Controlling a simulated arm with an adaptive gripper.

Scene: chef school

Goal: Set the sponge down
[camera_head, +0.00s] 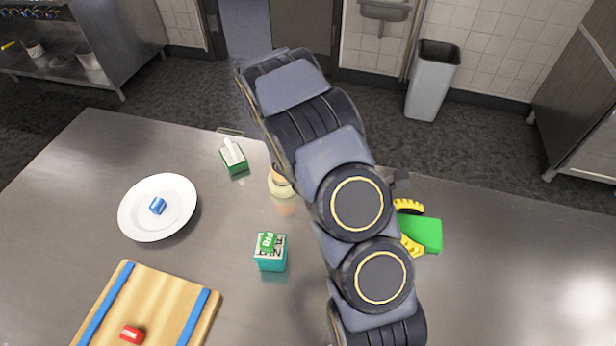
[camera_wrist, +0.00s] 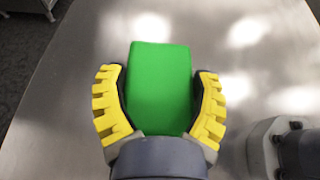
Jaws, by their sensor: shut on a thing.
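The sponge is a bright green block (camera_head: 424,234) at the right of my arm in the head view. My gripper (camera_head: 410,226) has yellow ridged fingers, one on each side of the sponge. In the wrist view the green sponge (camera_wrist: 159,88) sits between the two yellow fingers of my gripper (camera_wrist: 160,105), which are shut on it. The steel table top shows around the sponge in both views. I cannot tell whether the sponge touches the table or is held just above it.
The steel table (camera_head: 500,290) is clear to the right. On the left are a white plate (camera_head: 140,225) with a blue item (camera_head: 158,206), a wooden board (camera_head: 165,290) with a red item (camera_head: 132,334), a teal box (camera_head: 270,262), a green-white box (camera_head: 234,160) and a pale round item (camera_head: 280,188).

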